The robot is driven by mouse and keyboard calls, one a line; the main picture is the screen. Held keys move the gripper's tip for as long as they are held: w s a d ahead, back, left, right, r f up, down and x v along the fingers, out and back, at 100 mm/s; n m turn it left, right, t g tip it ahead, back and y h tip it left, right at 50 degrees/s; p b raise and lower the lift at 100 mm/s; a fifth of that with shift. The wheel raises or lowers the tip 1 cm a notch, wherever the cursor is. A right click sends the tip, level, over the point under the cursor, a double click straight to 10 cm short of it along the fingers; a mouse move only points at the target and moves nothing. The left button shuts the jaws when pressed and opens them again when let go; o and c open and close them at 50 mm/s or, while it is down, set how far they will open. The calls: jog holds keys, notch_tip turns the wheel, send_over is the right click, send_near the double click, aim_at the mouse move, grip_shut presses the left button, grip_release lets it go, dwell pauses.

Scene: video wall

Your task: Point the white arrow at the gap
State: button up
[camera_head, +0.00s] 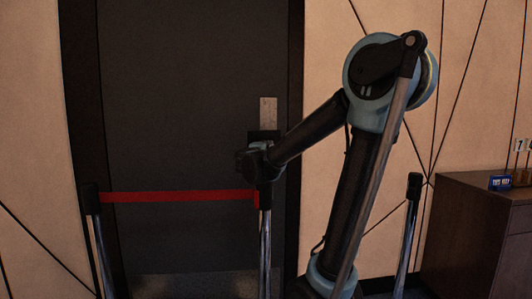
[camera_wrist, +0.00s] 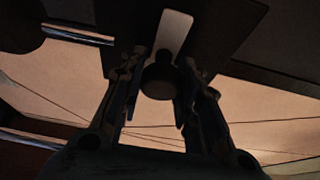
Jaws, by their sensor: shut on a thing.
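My gripper (camera_head: 255,161) is at the top of the middle barrier post (camera_head: 265,235). In the wrist view its two fingers (camera_wrist: 160,95) are closed on both sides of a dark round piece (camera_wrist: 158,80), below a dark panel (camera_wrist: 215,25) bearing a pale strip (camera_wrist: 173,33). In the head view a pale upright plate (camera_head: 268,113) shows just above my gripper. I cannot make out an arrowhead on it, so its pointing direction is unclear. My gripper and arm hide part of the post's top.
A red belt (camera_head: 178,197) runs from the left post (camera_head: 91,198) to the middle post. No belt shows between the middle post and the right post (camera_head: 413,190), where my arm stands in front. A wooden cabinet (camera_head: 470,235) stands at right, bearing a blue sign (camera_head: 500,182).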

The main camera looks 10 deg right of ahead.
jog(key=o, duration=0.9)
jog(key=shift+d+f, duration=0.2)
jog(key=shift+o, duration=0.7)
jog(key=shift+a+r, duration=0.1)
jog(key=shift+s, duration=0.1)
jog(key=v, duration=1.1)
jog(key=shift+s, duration=0.35)
